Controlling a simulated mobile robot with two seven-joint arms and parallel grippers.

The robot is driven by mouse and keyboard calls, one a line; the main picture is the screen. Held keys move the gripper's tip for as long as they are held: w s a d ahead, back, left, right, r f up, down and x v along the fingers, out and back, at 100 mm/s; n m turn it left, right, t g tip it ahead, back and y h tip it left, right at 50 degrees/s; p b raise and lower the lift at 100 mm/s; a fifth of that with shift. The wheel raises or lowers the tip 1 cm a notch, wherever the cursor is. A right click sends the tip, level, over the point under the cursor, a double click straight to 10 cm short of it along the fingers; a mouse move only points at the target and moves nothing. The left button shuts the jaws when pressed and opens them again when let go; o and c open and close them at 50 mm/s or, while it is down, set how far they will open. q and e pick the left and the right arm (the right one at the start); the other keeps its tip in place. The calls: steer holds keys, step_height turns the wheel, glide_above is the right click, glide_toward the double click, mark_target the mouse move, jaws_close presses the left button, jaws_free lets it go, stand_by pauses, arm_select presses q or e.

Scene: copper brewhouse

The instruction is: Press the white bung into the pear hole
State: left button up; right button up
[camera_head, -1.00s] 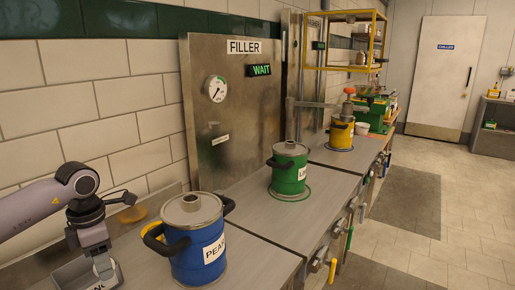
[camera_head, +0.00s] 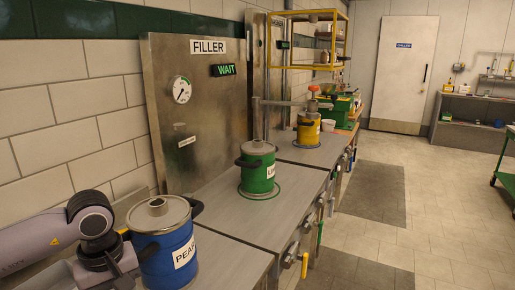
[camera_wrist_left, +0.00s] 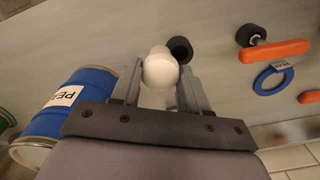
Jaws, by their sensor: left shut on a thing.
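The white bung (camera_wrist_left: 160,72) is between the fingers of my left gripper (camera_wrist_left: 158,88) in the left wrist view, its rounded end showing. The gripper is shut on it. I cannot see into the neck's hole. The keg also shows in the left wrist view (camera_wrist_left: 92,84), to the left of the gripper. My right gripper is not in view.
A green keg (camera_head: 258,172) stands further along the bench (camera_head: 235,215), and a yellow keg (camera_head: 308,130) beyond it. A FILLER panel (camera_head: 195,110) reads WAIT. The left wrist view shows an orange-handled tool (camera_wrist_left: 275,51), a blue ring (camera_wrist_left: 266,84) and a black round object (camera_wrist_left: 180,49).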

arm_select(q)
steer(key=shift+s+d+f+m, duration=0.1)
steer(key=shift+s+d+m, duration=0.5)
steer(key=shift+m, duration=0.7)
steer(key=shift+s+d+f+m, duration=0.1)
steer(key=shift+s+d+m, duration=0.2)
steer(key=shift+d+m, duration=0.8)
steer(key=shift+s+d+m, duration=0.45)
steer(key=shift+d+m, duration=0.05)
steer(key=shift+m, duration=1)
